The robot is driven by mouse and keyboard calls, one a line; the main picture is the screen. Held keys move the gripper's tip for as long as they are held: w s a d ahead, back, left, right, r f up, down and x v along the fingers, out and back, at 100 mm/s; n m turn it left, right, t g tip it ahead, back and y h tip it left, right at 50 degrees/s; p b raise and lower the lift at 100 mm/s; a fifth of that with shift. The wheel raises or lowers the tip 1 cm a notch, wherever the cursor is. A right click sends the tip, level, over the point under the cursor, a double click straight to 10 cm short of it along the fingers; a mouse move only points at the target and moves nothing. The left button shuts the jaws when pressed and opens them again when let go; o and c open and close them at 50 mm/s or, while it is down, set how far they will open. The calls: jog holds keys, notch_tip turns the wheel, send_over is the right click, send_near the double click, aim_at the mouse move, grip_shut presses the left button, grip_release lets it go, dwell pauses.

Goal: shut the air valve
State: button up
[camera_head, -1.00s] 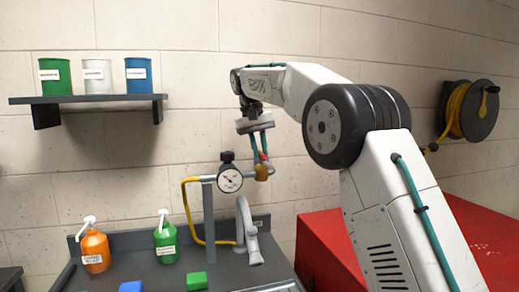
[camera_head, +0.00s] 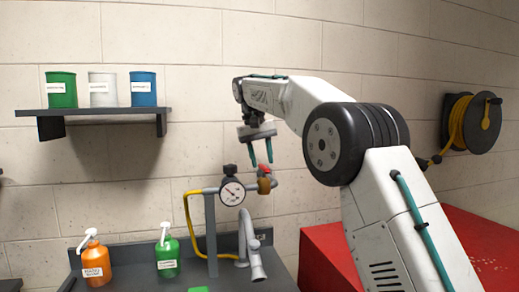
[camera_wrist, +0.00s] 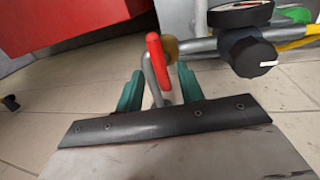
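The air valve (camera_head: 264,186) is a brass body on a grey pipe, to the right of a round gauge. Its red lever (camera_head: 264,168) sits on top, small in the head view. In the wrist view the red lever (camera_wrist: 158,62) is a long bar beside the brass body (camera_wrist: 171,47). My gripper (camera_head: 261,161) is above the valve, pointing down. Its two teal fingers are spread, one on each side of the lever in the wrist view (camera_wrist: 159,82). I see no contact; the exact gap is unclear.
The gauge (camera_head: 231,192) and a black knob (camera_head: 229,170) stand close to the left of the valve. A tap (camera_head: 249,245), an orange bottle (camera_head: 96,264) and a green bottle (camera_head: 167,254) stand below. A red cabinet (camera_head: 330,250) is at right.

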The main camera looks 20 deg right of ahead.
aim_at(258, 181)
notch_tip(258, 181, up, 6)
jog(key=a, duration=0.1)
jog(key=shift+r, duration=0.15)
jog(key=shift+a, duration=0.1)
jog(key=s+d+f+y, duration=0.1)
jog(key=s+d, duration=0.2)
jog(key=s, duration=1)
jog(key=s+d+f, duration=0.1)
jog(key=s+d, duration=0.1)
jog(key=s, duration=1)
jog(key=s+f+t+y, duration=0.1)
jog(key=s+f, duration=2)
jog(key=s, duration=0.2)
jog(key=shift+s+d, duration=0.35)
jog(key=shift+s, duration=0.05)
